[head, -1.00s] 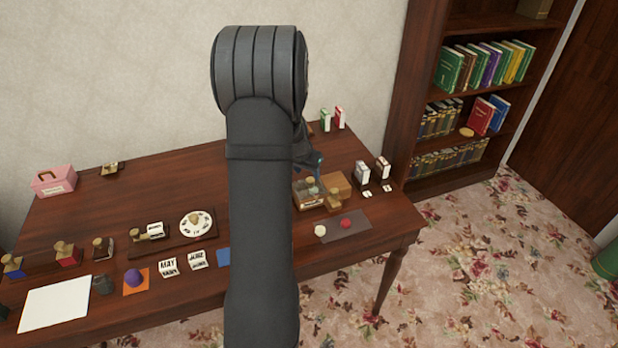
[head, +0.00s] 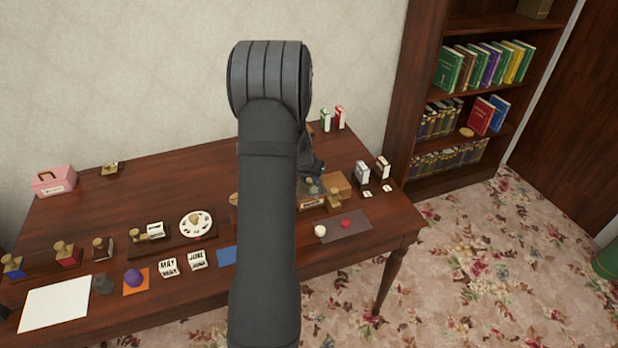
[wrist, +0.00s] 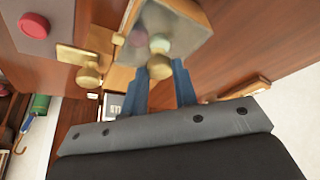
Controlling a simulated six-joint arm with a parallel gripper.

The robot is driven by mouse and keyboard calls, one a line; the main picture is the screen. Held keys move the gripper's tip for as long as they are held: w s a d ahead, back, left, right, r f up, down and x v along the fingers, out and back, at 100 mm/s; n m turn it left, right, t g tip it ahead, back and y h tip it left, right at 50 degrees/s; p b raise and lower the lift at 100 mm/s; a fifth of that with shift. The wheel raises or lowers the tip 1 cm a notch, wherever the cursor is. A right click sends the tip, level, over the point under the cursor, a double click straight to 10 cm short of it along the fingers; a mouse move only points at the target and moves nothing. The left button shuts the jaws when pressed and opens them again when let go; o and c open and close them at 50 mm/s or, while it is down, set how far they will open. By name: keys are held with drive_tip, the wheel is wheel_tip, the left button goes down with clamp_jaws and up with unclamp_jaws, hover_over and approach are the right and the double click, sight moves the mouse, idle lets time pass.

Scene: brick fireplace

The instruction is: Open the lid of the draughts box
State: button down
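The draughts box (head: 313,205) is a small wooden box near the right end of the table. In the wrist view the box (wrist: 203,17) has a see-through panel with round pale shapes behind it and a round brass-coloured knob (wrist: 160,67) at its near edge. My gripper (wrist: 160,72) has two blue fingers, parted, with their tips at either side of the knob. A gap shows between the fingers, and I cannot tell whether they touch the knob. In the head view my arm hides part of the box and most of the gripper.
A brass-knobbed stamp (head: 334,199) stands close to the box's right, also in the wrist view (wrist: 88,75). A wooden block (head: 340,183) is behind it. A grey mat (head: 356,225) with a cream and a red piece lies in front. Card boxes (head: 362,172) stand to the right.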

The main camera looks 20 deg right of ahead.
drive_tip(key=d, duration=0.7)
drive_tip(key=shift+d, duration=0.35)
drive_tip(key=c, duration=1.1)
unclamp_jaws()
drive_tip(key=shift+c, duration=0.2)
drive_tip(key=shift+r, duration=0.1)
drive_tip(key=v, duration=1.7)
